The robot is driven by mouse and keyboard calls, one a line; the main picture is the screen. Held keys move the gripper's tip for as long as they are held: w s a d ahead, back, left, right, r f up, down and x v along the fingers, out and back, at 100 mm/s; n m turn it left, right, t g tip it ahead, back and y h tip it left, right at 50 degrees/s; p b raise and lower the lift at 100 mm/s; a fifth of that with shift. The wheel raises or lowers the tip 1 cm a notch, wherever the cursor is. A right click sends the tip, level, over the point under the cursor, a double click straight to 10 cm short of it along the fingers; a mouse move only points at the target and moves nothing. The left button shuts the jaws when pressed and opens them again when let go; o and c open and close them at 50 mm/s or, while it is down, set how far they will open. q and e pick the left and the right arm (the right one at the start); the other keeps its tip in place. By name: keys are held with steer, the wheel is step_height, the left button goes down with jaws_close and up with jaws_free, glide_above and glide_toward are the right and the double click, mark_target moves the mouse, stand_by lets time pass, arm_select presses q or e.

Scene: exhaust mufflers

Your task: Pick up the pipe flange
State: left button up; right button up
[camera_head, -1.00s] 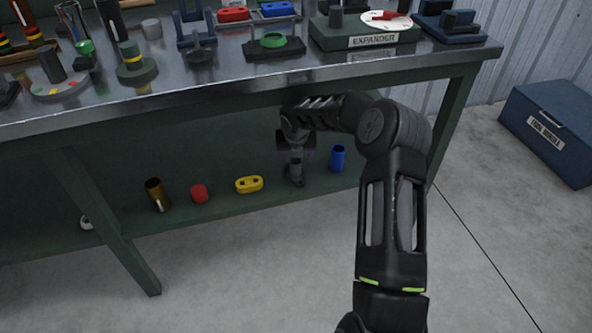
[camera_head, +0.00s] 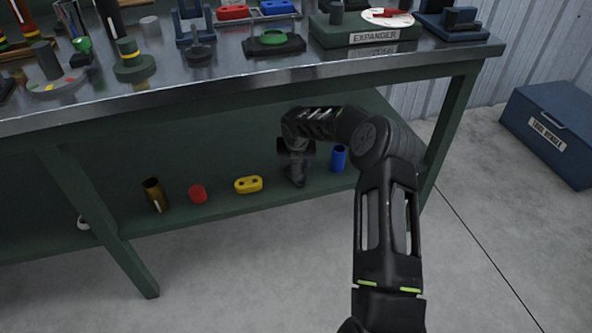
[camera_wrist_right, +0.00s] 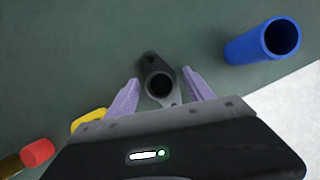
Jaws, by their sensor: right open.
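The pipe flange is a dark grey piece with a round bore and flat ears. In the right wrist view the pipe flange (camera_wrist_right: 158,84) lies on the green lower shelf between the spread purple fingers of my right gripper (camera_wrist_right: 160,77). The gripper is open, and gaps show on both sides of the flange. In the head view my right gripper (camera_head: 296,163) reaches down under the bench top; the flange is mostly hidden there and hard to tell from the dark gripper. My left gripper is not in view.
A blue tube (camera_head: 338,158) stands close to the right of my right gripper. A yellow two-hole part (camera_head: 248,185), a red cylinder (camera_head: 197,194) and a brass tube (camera_head: 155,195) are to the left on the shelf.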

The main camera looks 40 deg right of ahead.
jaws_close()
stand_by(0.7)
steer(key=shift+r, duration=0.2)
steer(key=shift+r+p, duration=0.35)
steer(key=shift+r, duration=0.2)
step_height(320, 180, up, 2)
steer(key=shift+r+p, duration=0.2)
steer(key=shift+p, duration=0.35)
steer(key=s+a, duration=1)
steer(key=s, duration=0.5)
steer(key=shift+f, duration=0.2)
steer(key=shift+w, duration=0.1)
